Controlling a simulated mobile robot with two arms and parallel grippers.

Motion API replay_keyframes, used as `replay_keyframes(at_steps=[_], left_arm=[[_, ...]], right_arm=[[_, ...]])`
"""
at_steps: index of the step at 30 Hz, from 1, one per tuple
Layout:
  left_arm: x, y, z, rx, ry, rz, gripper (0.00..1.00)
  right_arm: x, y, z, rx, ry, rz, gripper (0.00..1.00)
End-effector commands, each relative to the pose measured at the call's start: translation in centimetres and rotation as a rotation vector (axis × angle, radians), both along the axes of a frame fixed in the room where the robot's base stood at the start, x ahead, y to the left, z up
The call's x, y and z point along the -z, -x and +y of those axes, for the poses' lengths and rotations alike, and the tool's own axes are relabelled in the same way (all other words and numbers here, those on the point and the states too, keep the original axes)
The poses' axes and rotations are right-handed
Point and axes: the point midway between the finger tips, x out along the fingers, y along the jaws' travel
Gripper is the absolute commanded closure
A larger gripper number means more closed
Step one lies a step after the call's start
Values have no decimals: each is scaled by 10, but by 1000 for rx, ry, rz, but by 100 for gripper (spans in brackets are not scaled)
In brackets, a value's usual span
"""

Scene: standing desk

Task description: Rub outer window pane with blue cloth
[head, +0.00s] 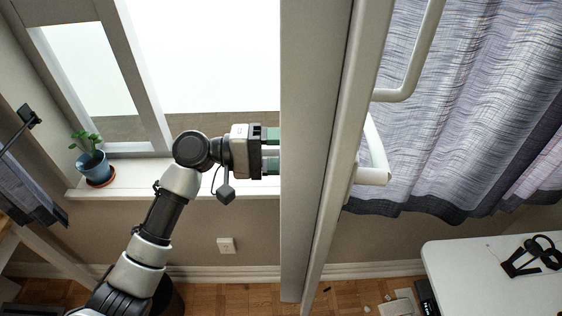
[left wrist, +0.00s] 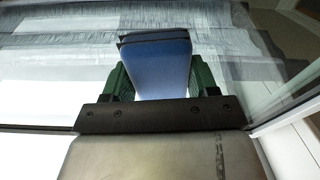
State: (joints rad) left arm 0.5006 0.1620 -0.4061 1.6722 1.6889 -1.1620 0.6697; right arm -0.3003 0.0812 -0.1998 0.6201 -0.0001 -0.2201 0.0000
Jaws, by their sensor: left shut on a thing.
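My left gripper (head: 272,151) reaches from the left toward the open window sash (head: 308,150), which stands nearly edge-on in the head view. Its green fingers meet the sash's left edge there, and the tips are hidden or cut off by it. In the left wrist view my left gripper (left wrist: 158,82) is shut on a folded blue cloth (left wrist: 158,66). The cloth faces the glass pane (left wrist: 252,68), through which the grey curtain shows. I cannot tell whether the cloth touches the glass. My right gripper is not in view.
A blue potted plant (head: 92,164) stands on the windowsill (head: 140,178) at the left. White handles (head: 372,178) stick out on the sash's right side, by a grey-purple curtain (head: 455,110). A white desk (head: 470,285) with a black headset-like object (head: 530,258) is at lower right.

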Motion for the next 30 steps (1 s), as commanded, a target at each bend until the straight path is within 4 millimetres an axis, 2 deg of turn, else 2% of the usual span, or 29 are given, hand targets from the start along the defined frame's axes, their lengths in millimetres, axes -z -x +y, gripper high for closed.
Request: replay_keyframes(at_steps=[7,18,30], left_arm=[[1,-9,-2,0,1,-1,60],[1,-38,-6,0,1,-2,60],[-1,-40,-5,1,1,-1,60]], right_arm=[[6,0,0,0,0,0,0],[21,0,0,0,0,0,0],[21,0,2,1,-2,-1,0]])
